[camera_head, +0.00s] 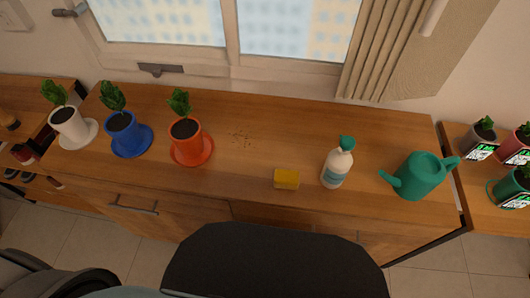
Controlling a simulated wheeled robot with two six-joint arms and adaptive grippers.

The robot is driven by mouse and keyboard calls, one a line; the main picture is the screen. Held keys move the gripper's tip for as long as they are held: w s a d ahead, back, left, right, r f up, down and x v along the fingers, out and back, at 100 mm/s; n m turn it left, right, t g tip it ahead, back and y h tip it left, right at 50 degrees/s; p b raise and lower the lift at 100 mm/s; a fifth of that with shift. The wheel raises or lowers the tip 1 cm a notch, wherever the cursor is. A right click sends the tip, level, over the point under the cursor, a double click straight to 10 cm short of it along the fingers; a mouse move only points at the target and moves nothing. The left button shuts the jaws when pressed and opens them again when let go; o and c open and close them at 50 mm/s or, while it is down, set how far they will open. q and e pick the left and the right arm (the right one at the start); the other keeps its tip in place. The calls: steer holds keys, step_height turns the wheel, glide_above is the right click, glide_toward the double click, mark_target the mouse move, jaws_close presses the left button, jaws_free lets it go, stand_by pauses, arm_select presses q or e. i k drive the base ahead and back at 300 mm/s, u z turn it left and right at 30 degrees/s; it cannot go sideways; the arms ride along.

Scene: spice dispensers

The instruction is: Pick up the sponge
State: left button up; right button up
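A small yellow sponge (286,179) lies on the wooden counter (250,115), close to its front edge and near the middle of the view. No gripper touches it, and its top and front side show clearly. A white spray or pump bottle with a green top (337,163) stands upright just to its right. Neither of my grippers can be made out in the head view.
White, blue and red potted plants (186,142) stand on saucers at the left. A green watering can (417,176) stands at the right. More labelled pots (481,140) sit on a side surface. A window (180,22) is behind.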

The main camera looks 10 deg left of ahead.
mark_target(283, 178)
steer(key=u, duration=1.9)
steer(key=k, duration=2.5)
steer(key=z, duration=1.35)
steer(key=i, duration=1.65)
